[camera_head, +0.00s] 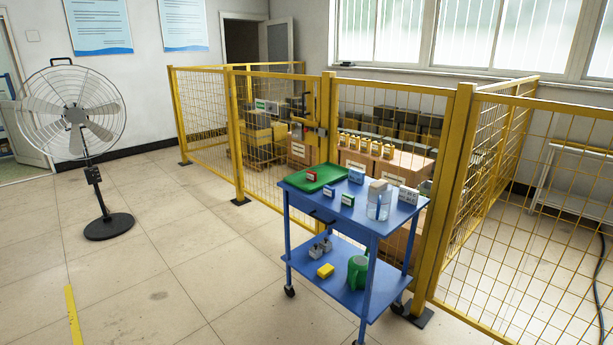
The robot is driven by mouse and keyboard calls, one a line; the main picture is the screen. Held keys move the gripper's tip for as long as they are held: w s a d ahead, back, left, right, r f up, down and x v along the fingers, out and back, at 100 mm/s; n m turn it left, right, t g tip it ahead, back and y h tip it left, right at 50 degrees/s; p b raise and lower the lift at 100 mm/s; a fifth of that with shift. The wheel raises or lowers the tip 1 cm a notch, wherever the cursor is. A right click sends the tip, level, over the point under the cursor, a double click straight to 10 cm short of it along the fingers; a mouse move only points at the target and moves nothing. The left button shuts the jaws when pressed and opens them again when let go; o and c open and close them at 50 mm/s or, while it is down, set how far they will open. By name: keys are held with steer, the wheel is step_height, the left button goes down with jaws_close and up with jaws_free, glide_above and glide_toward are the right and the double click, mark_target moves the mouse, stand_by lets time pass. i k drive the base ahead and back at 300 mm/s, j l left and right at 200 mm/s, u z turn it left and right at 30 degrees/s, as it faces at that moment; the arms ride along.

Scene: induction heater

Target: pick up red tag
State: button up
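A small red tag (312,175), block-like with a pale patch, lies on a green tray (298,182). The tray is at the back left of the top shelf of a blue cart (325,212). My gripper is not in view, so I cannot tell its state or its distance from the tag. The tag shows unobstructed but small.
Small blue and green tags, boxes and a clear beaker (378,208) share the cart top. The lower shelf bears a green jug (358,272) and a yellow block (325,271). A yellow mesh fence (205,110) stands behind. A fan (75,125) stands left; floor between is clear.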

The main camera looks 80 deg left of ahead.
mark_target(312, 175)
steer(key=u, duration=2.1)
steer(key=i+j+z, duration=0.4)
steer(key=i+j, duration=0.35)
steer(key=i, duration=0.2)
steer(key=i+j+z, duration=0.35)
steer(key=i+j, duration=0.5)
steer(key=j, duration=0.2)
steer(key=i+j+z, duration=0.3)
steer(key=i+j, duration=0.6)
steer(key=i, duration=0.1)
